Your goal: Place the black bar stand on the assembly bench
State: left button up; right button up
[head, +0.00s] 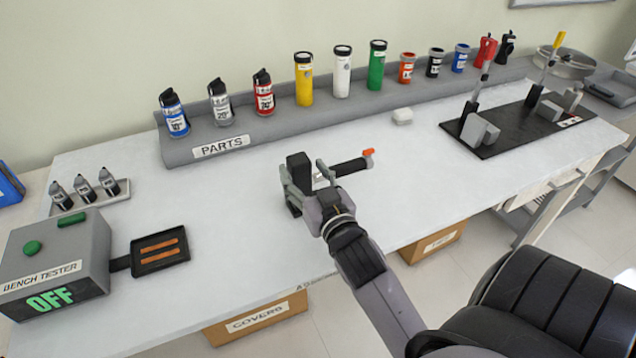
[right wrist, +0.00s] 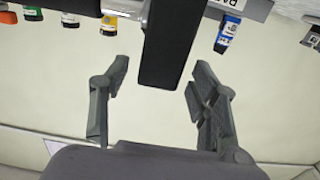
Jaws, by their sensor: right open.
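The black bar stand (head: 298,165) shows as a dark upright block on the white assembly bench (head: 240,255), near its middle. A bar with a black grip and orange tip (head: 350,166) sticks out to its right; whether it joins the stand is hidden. My right gripper (head: 303,182) is at the stand, its fingers partly hiding it. In the right wrist view, the black post (right wrist: 170,45) shows between the spread fingers (right wrist: 158,68), with gaps on both sides. The stand's base is mostly hidden by the gripper. My left gripper is not in view.
A grey PARTS shelf (head: 285,130) with bottles and cylinders runs along the back. The bench tester (head: 55,262) reads OFF at the left, beside a black tray (head: 160,262). A black plate (head: 500,138) with fixtures is at the right. The bench front is clear.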

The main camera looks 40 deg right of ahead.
jog(key=v, duration=0.9)
jog(key=shift+b, duration=0.4)
